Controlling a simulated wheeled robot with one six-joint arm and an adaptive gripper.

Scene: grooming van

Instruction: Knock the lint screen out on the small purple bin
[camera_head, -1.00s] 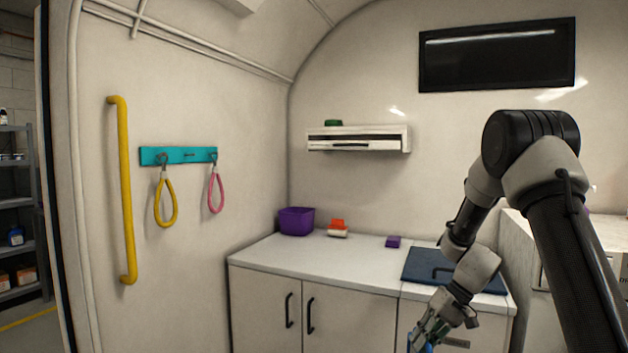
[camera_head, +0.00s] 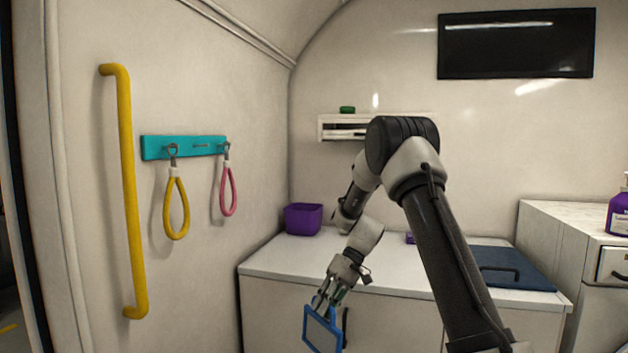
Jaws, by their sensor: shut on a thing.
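The small purple bin (camera_head: 303,219) stands upright at the back left of the white counter, close to the corner of the walls. My gripper (camera_head: 326,304) is shut on the lint screen (camera_head: 306,330), a flat panel with a blue frame. The screen hangs tilted below the fingers, in front of the counter's front edge and apart from the bin. The gripper is nearer to me and lower in the picture than the bin. The inside of the bin is mostly hidden.
The white counter (camera_head: 275,258) is clear between its front edge and the bin. A dark blue mat (camera_head: 520,270) lies on its right part. A small purple block (camera_head: 409,238) is partly hidden behind my arm. A yellow rail (camera_head: 125,190) and teal hook rack (camera_head: 183,147) are on the left wall.

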